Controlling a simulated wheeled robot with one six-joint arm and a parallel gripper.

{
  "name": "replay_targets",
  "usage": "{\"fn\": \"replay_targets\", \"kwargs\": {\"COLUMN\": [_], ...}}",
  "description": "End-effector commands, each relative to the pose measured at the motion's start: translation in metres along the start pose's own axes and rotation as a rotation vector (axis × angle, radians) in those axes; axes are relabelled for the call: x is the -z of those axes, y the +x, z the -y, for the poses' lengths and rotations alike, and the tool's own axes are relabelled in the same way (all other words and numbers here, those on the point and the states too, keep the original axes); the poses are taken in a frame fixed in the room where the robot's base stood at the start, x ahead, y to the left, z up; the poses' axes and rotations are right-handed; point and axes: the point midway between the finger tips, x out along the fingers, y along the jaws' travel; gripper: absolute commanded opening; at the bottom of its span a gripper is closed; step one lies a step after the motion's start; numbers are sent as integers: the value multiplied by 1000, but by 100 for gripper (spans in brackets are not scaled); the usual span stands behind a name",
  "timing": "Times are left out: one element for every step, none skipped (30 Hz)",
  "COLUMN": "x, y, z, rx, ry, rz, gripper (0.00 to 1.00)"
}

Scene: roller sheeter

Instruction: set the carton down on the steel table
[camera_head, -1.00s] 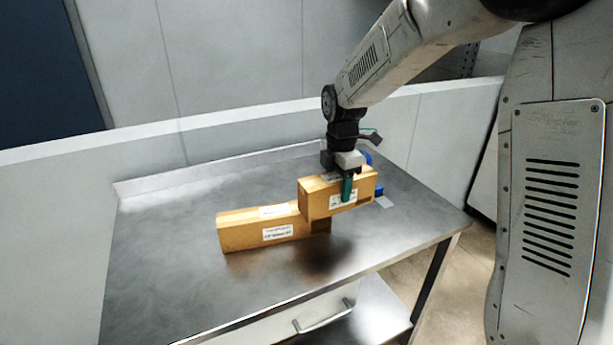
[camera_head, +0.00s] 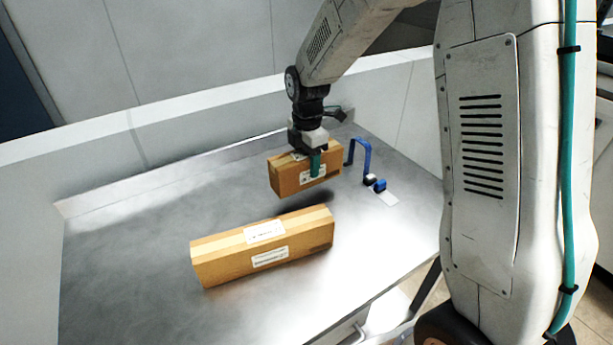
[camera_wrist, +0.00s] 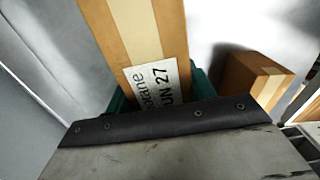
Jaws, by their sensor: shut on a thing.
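My gripper (camera_head: 315,164) is shut on a short brown carton (camera_head: 290,180) with pale tape and a white label. One green finger shows across the carton's near side. The carton is roughly level and appears to hang a little above the steel table (camera_head: 130,240), over its back right part; the gap beneath it is hard to judge. In the wrist view the held carton (camera_wrist: 135,30) lies between the green fingers, its printed label facing the camera. The gripper's body hides its lower end there.
A longer taped carton (camera_head: 262,246) lies on the table in front of the held one; a carton also shows at right in the wrist view (camera_wrist: 247,76). A blue-handled tool (camera_head: 366,150) stands close to the right. A low wall edges the back. The table's left side is clear.

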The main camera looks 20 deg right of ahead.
Motion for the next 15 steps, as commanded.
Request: {"fn": "replay_targets", "kwargs": {"x": [0, 0, 0, 0, 0, -1, -1, -1, -1, -2, -2, -2, -2, -2, -2], "y": [6, 8, 10, 12, 14, 18, 22, 26, 33, 37, 41, 45, 47, 48, 48], "z": [0, 0, 0, 0, 0, 0, 0, 0, 1, 1, 0, 0, 0, 0, 0], "rx": [1, 0, -1, 0, 0, 1, 1, 2, 3, 2, 2, 2, 1, -1, -2], "ry": [0, 0, 0, 0, 1, 1, 1, 1, 2, 2, 3, 3, 3, 3, 3], "rz": [0, 0, 0, 0, 0, 0, 0, 0, 0, 0, 0, 0, 0, 0, 0], "gripper": [23, 23, 23, 23, 23, 23, 23, 23, 23, 23, 23, 23, 23, 23, 23]}}
